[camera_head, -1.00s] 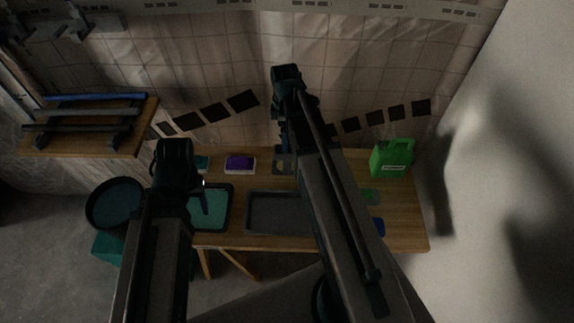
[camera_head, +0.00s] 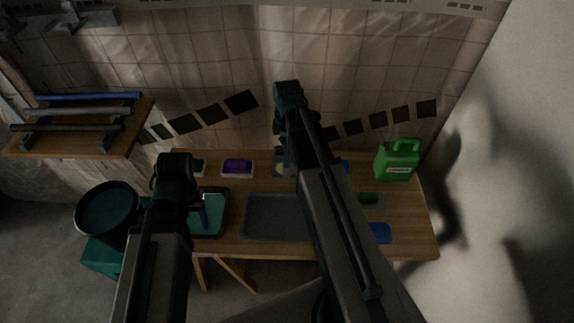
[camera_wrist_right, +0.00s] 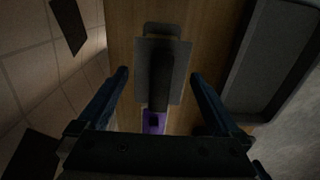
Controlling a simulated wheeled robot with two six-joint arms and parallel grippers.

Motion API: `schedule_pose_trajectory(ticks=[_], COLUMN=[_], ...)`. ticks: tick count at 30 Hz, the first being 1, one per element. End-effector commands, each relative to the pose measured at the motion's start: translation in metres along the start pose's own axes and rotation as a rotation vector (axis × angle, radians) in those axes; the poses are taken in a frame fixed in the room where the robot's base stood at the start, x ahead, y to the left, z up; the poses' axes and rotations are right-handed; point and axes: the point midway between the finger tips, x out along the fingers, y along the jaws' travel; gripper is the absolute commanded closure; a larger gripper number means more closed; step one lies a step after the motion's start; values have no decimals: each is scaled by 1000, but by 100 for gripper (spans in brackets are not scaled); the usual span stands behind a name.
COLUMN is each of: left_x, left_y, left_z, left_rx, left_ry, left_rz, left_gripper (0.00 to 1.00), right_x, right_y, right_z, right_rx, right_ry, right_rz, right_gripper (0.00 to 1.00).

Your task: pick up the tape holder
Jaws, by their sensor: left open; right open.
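A grey plate with a dark raised block (camera_wrist_right: 158,78), probably the tape holder, lies on the wooden table in the right wrist view. In the head view it seems to be the small grey item (camera_head: 281,162) at the table's back, partly hidden by my right arm. My right gripper (camera_wrist_right: 160,80) is open, with a finger to either side of this item and visible gaps between. My left gripper (camera_head: 203,210) is open above the teal tray (camera_head: 212,222), partly hidden by its own wrist.
A purple item (camera_head: 237,168) sits left of the grey item. A dark grey tray (camera_head: 270,217) lies mid-table. A green canister (camera_head: 398,160) stands at the back right, with a blue item (camera_head: 380,233) nearer the front. A tiled wall is behind; a shelf (camera_head: 80,142) is upper left.

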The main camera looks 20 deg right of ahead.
Motion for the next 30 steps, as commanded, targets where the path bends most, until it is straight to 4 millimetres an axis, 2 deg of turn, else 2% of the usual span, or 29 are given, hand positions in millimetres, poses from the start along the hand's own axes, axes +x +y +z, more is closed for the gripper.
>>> schedule_pose_trajectory(ticks=[3, 20, 30], left_x=[-1, -1, -2], left_y=[0, 0, 0], left_z=[0, 0, 0], left_rx=[0, 0, 0], left_ry=[0, 0, 0], left_rz=[0, 0, 0], left_gripper=[41, 41, 41], right_x=[-1, -1, -2], right_y=[0, 0, 0], right_z=[0, 0, 0], right_rx=[0, 0, 0], right_ry=[0, 0, 0], right_rz=[0, 0, 0], right_gripper=[0, 100, 100])
